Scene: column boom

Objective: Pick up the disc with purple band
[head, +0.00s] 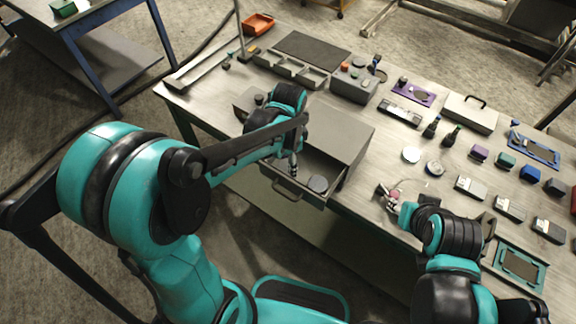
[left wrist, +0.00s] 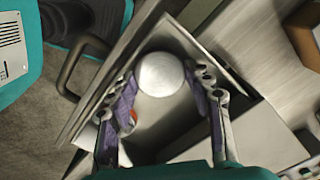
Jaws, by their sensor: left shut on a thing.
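A round grey disc (head: 318,183) shows in the open drawer (head: 325,165), near its front right corner. In the left wrist view a pale metallic disc (left wrist: 160,73) appears between my left fingertips, its flat face toward the camera. No purple band can be made out on it, but purple shows along the inner sides of the fingers. My left gripper (head: 293,166) is low over the drawer, shut on the disc; the contact itself is not clear. It also shows in the left wrist view (left wrist: 167,82). My right gripper (head: 390,196) is at the table's front edge, its fingers unclear.
Two other discs, a pale one (head: 411,154) and a darker-rimmed one (head: 433,168), lie on the table. The drawer's handle (head: 287,190) and walls are close to my left gripper. The grey cabinet (head: 345,132) stands behind it. Several small boxes and bottles fill the table's right side.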

